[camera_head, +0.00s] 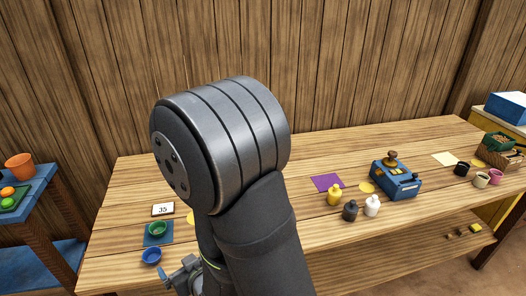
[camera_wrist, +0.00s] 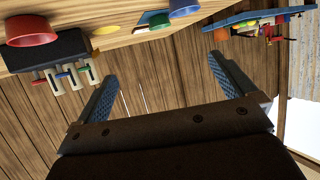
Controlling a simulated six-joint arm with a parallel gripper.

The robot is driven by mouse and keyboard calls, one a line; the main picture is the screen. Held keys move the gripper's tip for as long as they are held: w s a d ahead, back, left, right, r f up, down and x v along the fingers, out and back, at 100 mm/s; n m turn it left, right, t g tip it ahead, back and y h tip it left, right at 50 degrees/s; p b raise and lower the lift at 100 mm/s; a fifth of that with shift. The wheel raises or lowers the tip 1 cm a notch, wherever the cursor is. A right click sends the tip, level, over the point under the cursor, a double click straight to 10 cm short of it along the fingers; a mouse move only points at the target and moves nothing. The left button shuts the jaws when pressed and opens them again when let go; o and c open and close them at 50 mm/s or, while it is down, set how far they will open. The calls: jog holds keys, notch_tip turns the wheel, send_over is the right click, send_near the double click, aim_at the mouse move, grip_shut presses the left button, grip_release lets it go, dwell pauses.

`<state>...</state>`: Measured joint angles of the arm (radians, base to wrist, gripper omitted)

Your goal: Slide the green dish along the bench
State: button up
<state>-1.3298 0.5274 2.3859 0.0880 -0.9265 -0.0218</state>
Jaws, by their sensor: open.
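The green dish (camera_head: 157,229) sits on a blue mat (camera_head: 158,240) at the left end of the bench. That blue dish (camera_head: 151,256) stands nearer the bench's front edge in the head view. My gripper (camera_wrist: 166,84) is open, with nothing between its fingers. In the head view, my gripper (camera_head: 184,274) is low by the front edge, right of the blue dish and apart from the green dish, partly hidden by my arm.
A red bowl (camera_wrist: 31,27) and a dark rack with coloured tabs (camera_wrist: 58,62) show in the wrist view. A blue side table (camera_head: 32,213) is left.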

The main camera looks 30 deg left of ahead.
jog(key=shift+x, duration=1.65)
